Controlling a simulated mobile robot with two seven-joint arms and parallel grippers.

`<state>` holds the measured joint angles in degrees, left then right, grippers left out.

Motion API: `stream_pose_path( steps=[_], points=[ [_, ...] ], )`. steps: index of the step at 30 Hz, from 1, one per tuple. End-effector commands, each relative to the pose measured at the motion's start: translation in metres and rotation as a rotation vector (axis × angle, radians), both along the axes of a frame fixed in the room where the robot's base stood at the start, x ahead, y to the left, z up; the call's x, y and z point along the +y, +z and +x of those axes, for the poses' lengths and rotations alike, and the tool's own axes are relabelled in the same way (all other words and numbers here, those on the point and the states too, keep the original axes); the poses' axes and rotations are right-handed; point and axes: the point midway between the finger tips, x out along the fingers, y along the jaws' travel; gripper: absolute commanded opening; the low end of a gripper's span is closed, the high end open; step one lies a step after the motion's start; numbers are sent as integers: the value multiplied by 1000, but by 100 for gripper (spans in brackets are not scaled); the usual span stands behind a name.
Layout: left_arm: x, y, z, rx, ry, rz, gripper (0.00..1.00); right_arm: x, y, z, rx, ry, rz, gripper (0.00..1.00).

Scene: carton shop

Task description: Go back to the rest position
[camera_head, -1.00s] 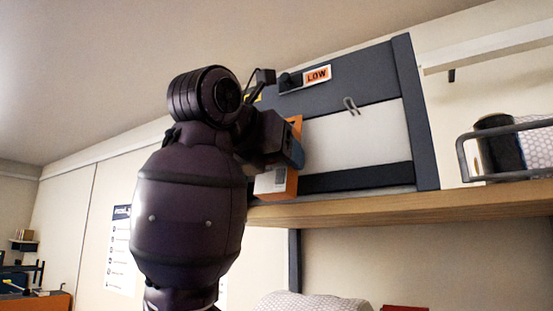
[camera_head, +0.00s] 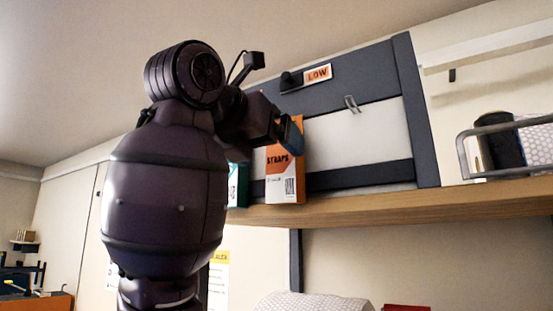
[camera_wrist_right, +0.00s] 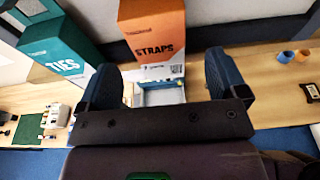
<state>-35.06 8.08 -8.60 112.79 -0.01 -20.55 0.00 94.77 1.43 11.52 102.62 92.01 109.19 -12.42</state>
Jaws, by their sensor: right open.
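My right gripper (camera_head: 289,135) shows in the head view at the end of my dark arm, in front of the upper part of an orange and white STRAPS box (camera_head: 285,178). The box stands upright on the wooden shelf (camera_head: 390,207). In the right wrist view the two blue fingers of the gripper (camera_wrist_right: 166,78) are spread wide with nothing between them. The STRAPS box (camera_wrist_right: 153,32) is beyond them there. My left gripper is in neither view.
A green TIES box (camera_wrist_right: 62,50) stands left of the STRAPS box; my arm mostly hides it in the head view (camera_head: 238,185). Behind is a grey and white panel with a LOW label (camera_head: 318,73). A wire basket (camera_head: 465,158) holds a dark roll at right.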

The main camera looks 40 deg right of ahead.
Motion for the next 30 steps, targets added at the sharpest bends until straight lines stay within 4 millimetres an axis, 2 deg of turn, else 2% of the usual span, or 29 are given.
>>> stream_pose_path(
  steps=[1,6,12,18,30],
  points=[
    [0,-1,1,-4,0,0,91,10,1,-4,-2,5,-1,91],
    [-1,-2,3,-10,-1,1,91,37,8,-15,0,4,0,91],
    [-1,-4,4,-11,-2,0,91,59,13,-24,0,2,1,91],
    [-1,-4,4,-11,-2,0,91,66,15,-27,0,0,1,91],
    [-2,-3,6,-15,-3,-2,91,66,15,-28,0,1,0,91]
  ],
)
